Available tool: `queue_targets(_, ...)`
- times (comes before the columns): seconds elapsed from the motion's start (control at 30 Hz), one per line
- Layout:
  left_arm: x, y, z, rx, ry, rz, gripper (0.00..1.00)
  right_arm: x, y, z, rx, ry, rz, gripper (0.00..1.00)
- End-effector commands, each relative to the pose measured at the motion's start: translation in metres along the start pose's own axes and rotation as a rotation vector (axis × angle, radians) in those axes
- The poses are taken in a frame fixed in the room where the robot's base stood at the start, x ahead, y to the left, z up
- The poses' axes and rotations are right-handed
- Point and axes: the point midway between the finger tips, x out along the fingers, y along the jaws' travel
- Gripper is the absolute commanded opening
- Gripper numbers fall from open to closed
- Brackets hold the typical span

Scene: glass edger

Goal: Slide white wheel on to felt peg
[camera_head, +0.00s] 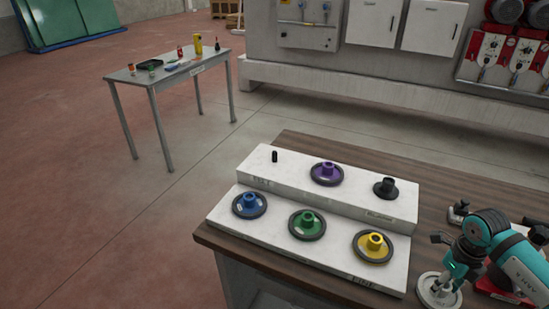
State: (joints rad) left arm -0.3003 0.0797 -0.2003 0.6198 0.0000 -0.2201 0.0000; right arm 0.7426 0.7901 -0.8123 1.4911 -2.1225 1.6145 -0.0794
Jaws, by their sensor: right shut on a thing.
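The white wheel (432,292), a pale disc with a hub, is at the lower right in the head view. My right gripper (446,280) is shut on it at the hub, and its fingers hide part of the wheel. The wheel is right of the white stepped rack (230,226); I cannot tell whether it touches the table. A bare black peg (275,156) stands upright at the left of the rack's upper step. The rack's labels are too small to read, so I cannot confirm that this is the felt peg. My left gripper is not in view.
The upper step holds a purple wheel (327,173) and a small black wheel (385,188). The lower step holds blue (249,205), green (307,225) and yellow (373,246) wheels. The rack stands on a brown table (330,146). A grey side table (148,78) stands farther back.

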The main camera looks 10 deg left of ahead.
Motion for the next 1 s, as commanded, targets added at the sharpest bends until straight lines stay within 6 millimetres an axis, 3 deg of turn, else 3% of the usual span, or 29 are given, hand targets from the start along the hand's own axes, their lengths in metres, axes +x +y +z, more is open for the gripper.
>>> queue_targets(0.13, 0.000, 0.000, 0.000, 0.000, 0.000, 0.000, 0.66, 0.000, 0.000, 0.000, 0.000, 0.000, 0.000, 0.00)
queue_targets(0.43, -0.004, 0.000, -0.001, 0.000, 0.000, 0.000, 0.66, -0.007, 0.000, 0.001, 0.000, -0.002, -0.001, 0.00)
queue_targets(1.0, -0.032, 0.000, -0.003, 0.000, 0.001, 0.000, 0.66, -0.053, -0.001, 0.000, 0.001, -0.002, -0.001, 0.00)
